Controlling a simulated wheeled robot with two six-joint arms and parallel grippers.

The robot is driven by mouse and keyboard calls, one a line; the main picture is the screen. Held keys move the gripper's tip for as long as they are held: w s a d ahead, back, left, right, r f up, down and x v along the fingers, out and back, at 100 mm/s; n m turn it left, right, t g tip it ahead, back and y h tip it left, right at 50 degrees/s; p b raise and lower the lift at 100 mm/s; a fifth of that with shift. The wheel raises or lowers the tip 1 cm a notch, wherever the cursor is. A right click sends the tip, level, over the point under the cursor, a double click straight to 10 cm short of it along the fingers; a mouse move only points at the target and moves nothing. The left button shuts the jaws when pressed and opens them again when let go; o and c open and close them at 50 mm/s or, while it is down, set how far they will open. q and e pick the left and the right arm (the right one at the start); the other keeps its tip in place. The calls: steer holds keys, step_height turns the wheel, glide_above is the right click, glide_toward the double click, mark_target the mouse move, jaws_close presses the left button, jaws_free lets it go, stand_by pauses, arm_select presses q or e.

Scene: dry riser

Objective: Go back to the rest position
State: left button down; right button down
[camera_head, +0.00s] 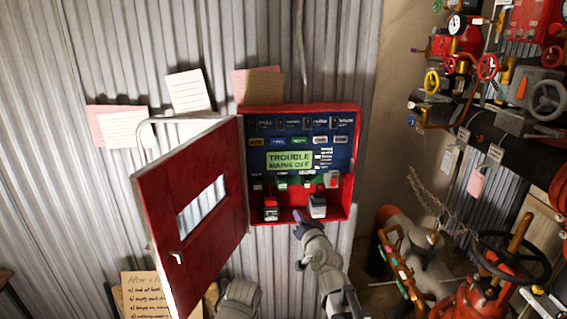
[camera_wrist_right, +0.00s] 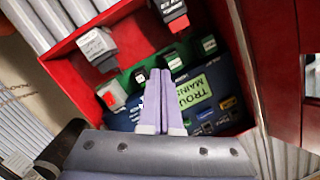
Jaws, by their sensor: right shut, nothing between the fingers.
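My right gripper (camera_head: 299,217) is in front of the lower edge of an open red wall panel box (camera_head: 349,150), its arm coming up from the bottom. In the right wrist view my right gripper (camera_wrist_right: 165,82) shows its two pale fingers together, with nothing between them, pointing at the panel face. The panel's green screen (camera_head: 290,160) reads "TROUBLE MAINS OFF". A red-topped switch (camera_head: 270,208) and a grey switch (camera_head: 318,206) sit at the bottom of the box. A grey rounded arm part shows at the bottom centre; my left gripper's fingers do not show.
The red door (camera_head: 190,250) with a window stands open to the left. Paper notes (camera_head: 188,92) hang on the corrugated wall. Pipes, gauges and red handwheels (camera_head: 487,66) crowd the right side, with a large dark handwheel (camera_head: 511,256) at the lower right.

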steer(key=s+a+f+n+g+y, duration=0.1)
steer(key=s+a+f+n+g, duration=0.6)
steer(key=s+a+f+g, duration=0.55)
steer(key=s+d+f+n+g+h, duration=0.1)
steer(key=s+d+f+g+h, duration=0.1)
steer(key=s, duration=0.6)
steer(key=s+d+f+g+h, duration=0.2)
steer(key=s+d+f+h, duration=0.1)
steer(key=s, duration=0.5)
steer(key=shift+s+d+f+n, duration=0.4)
steer(key=shift+d+f, duration=0.3)
steer(key=shift+d, duration=0.05)
